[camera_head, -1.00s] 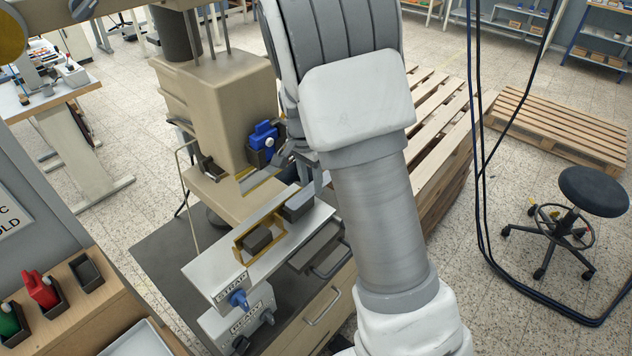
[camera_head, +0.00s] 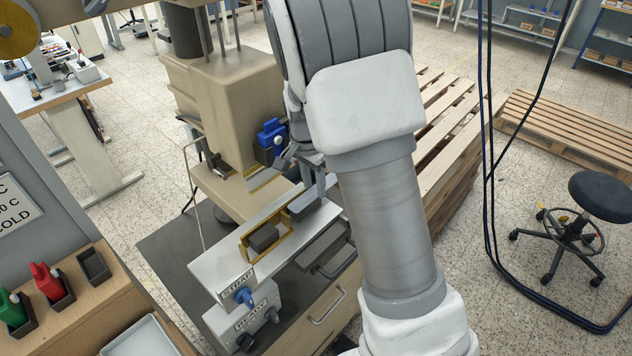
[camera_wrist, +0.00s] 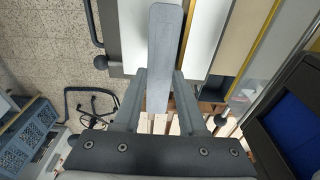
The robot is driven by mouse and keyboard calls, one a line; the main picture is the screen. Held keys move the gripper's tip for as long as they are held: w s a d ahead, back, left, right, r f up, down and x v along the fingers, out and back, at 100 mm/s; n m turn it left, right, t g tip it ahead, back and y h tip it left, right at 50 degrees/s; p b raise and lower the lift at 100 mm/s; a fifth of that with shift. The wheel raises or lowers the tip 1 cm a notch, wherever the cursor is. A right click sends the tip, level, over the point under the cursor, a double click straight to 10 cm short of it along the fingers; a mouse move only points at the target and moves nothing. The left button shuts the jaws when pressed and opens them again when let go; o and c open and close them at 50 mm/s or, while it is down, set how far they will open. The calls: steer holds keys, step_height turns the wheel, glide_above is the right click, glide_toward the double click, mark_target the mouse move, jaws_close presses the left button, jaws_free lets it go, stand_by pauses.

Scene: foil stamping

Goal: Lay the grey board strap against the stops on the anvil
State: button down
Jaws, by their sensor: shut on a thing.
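The grey board strap (camera_wrist: 160,50) is a long flat piece with a rounded end; it also shows in the head view (camera_head: 303,203). My gripper (camera_wrist: 158,88) is shut on it, with a finger on each side and the strap projecting beyond the fingertips. In the head view my gripper (camera_head: 318,182) is over the far end of a pale metal plate (camera_head: 222,268) labelled STRAP. I cannot tell whether the strap touches the plate. The anvil cannot be told apart surely; my arm hides part of this area.
A beige press (camera_head: 215,100) with a blue part (camera_head: 270,132) stands just behind my gripper. A bench (camera_head: 105,290) with red and green bottles is at left. Pallets and a stool (camera_head: 600,195) are at right.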

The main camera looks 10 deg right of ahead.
mark_target(307, 198)
steer(key=shift+s+a+f, duration=0.35)
steer(key=shift+f, duration=0.05)
stand_by(0.7)
steer(key=shift+c, duration=1.9)
jaws_free()
steer(key=shift+a, duration=0.1)
steer(key=shift+r, duration=0.45)
step_height(307, 198, up, 17)
steer(key=a, duration=0.1)
steer(key=shift+s, duration=0.35)
steer(key=s+d+r+n+t+y, duration=0.1)
steer(key=s+n+t, duration=0.3)
steer(key=s+n, duration=0.7)
steer(key=s+d+r, duration=0.1)
steer(key=s, duration=1.2)
steer(key=shift+d+t, duration=0.15)
steer(key=shift+t, duration=0.25)
